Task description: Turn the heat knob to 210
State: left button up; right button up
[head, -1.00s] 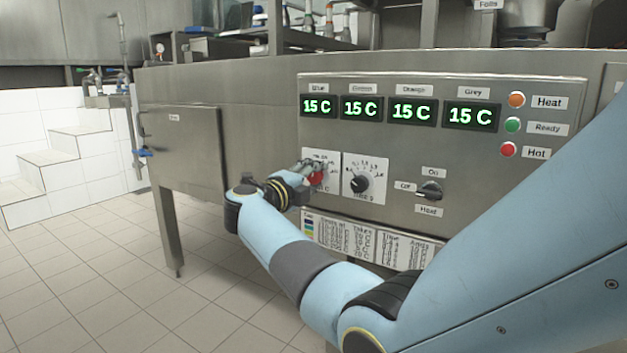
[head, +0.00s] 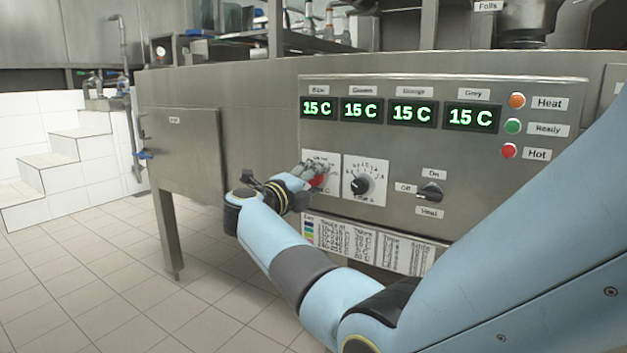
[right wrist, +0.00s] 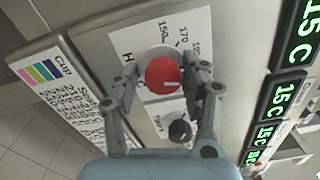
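The red heat knob (head: 317,181) is on a white dial plate at the left of the steel panel, mostly covered by my right gripper (head: 311,174). In the right wrist view the red knob (right wrist: 163,75) lies between the two fingers of my right gripper (right wrist: 162,68). The fingers straddle it, with a thin gap on the left side; contact on the right side is unclear. Numbers 150 and 170 show on the dial plate (right wrist: 128,42) above the knob. The knob's pointer cannot be made out. My left gripper is not in view.
A black timer knob (head: 360,184) sits close right of the heat knob. Further right is a black selector switch (head: 430,192) marked On, Off and Heat. Several displays (head: 412,113) read 15 C. A printed chart (head: 370,243) is below.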

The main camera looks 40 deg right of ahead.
jog(key=shift+o, duration=0.6)
jog(key=shift+r, duration=0.1)
jog(key=v, duration=0.7)
jog(key=shift+a, duration=0.2)
